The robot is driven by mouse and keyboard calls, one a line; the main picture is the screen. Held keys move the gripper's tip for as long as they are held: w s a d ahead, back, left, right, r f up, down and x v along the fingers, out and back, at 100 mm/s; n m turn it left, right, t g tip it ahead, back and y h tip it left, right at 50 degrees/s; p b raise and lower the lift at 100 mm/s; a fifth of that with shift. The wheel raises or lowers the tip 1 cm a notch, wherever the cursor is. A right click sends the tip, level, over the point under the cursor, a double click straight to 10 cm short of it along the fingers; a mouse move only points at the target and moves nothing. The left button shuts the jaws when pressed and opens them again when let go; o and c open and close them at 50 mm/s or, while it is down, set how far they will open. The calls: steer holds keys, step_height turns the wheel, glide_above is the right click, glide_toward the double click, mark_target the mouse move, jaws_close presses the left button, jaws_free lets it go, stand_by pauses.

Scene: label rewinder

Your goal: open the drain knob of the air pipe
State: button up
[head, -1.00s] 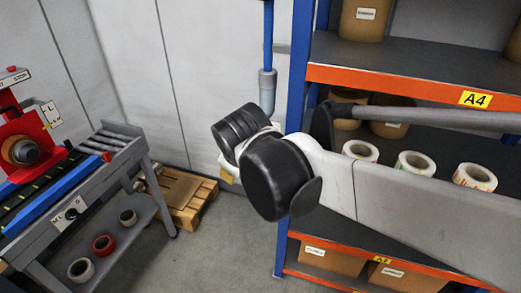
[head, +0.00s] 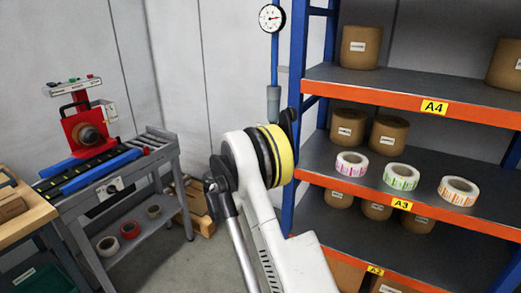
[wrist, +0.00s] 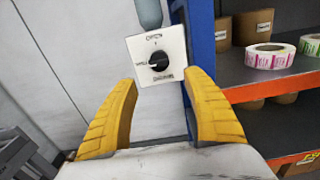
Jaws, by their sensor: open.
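The drain knob (wrist: 159,61) is a small black knob on a white square plate (wrist: 145,46) with printed lettering too small to read. It hangs just below a grey cylinder (wrist: 148,13) in the wrist view. The blue air pipe (head: 275,60) runs down the wall in the head view to the same grey cylinder (head: 273,103). My gripper (wrist: 160,77) is open, its two yellow fingers low on either side of the plate. The knob shows between and beyond them, apart from both. In the head view my arm hides the knob.
A round gauge (head: 272,18) sits on the pipe. A blue rack post (wrist: 201,35) stands close right of the knob. The red rewinder machine (head: 85,130) stands on a grey bench at left.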

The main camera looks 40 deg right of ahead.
steer(key=b+x, duration=0.1)
steer(key=x, duration=0.4)
steer(key=b+x, duration=0.2)
steer(key=x, duration=0.3)
steer(key=shift+f, duration=0.25)
steer(key=shift+w+d+r, duration=0.1)
steer(key=shift+w+d, duration=0.1)
steer(key=shift+d, duration=0.2)
steer(key=shift+c, duration=0.2)
steer(key=c, duration=1.1)
steer(key=shift+c, duration=0.2)
